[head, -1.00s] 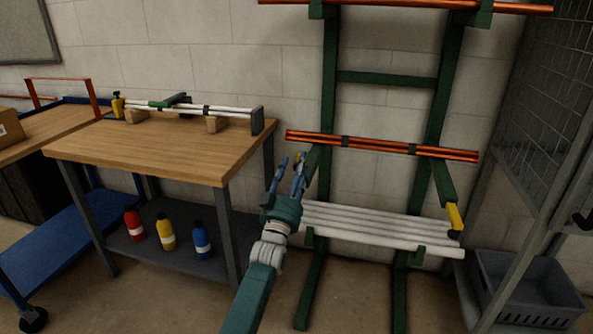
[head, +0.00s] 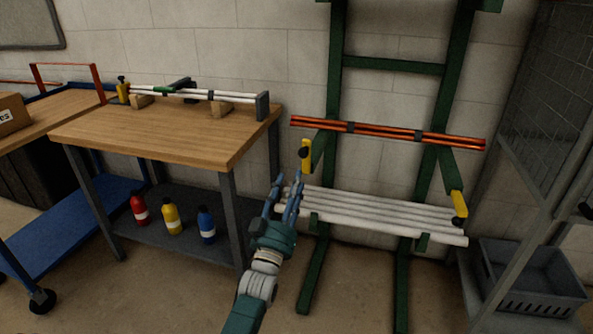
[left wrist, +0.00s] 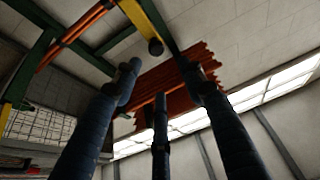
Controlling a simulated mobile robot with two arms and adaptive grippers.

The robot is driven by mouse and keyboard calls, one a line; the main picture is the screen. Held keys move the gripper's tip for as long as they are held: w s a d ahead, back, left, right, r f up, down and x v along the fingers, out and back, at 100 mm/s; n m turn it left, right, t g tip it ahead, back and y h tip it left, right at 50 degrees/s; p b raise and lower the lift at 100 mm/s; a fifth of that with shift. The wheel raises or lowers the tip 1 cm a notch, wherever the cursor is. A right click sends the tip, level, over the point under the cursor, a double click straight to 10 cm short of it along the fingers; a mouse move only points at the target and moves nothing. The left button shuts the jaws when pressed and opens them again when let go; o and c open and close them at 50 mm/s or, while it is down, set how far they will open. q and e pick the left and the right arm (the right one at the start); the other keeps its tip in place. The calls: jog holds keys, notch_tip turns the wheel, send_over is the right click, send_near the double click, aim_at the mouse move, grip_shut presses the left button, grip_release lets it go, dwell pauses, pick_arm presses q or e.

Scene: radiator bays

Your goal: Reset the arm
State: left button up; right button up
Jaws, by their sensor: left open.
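My left arm comes up from the bottom of the head view, its teal and blue left gripper (head: 287,182) pointing up and empty. Its fingers stand apart, in front of the left end of the white pipes (head: 370,214) on the green rack (head: 334,90). A yellow piece with a dark knob (head: 305,156) on the rack's left arm shows just above and right of the fingertips, with a gap between. In the left wrist view three dark blue fingers (left wrist: 160,90) are spread with nothing between them. My right gripper is not in view.
Copper pipes (head: 390,132) lie on the rack above the white pipes. A wooden workbench (head: 170,135) stands left, with several bottles on its lower shelf. A grey crate (head: 530,285) and a mesh cage (head: 550,130) are at the right. A blue cart (head: 70,232) is far left.

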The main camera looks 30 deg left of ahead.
pick_arm(q)
jog(key=shift+s+d+f+y, duration=0.2)
jog(key=shift+s+y, duration=0.1)
jog(key=shift+s, duration=0.35)
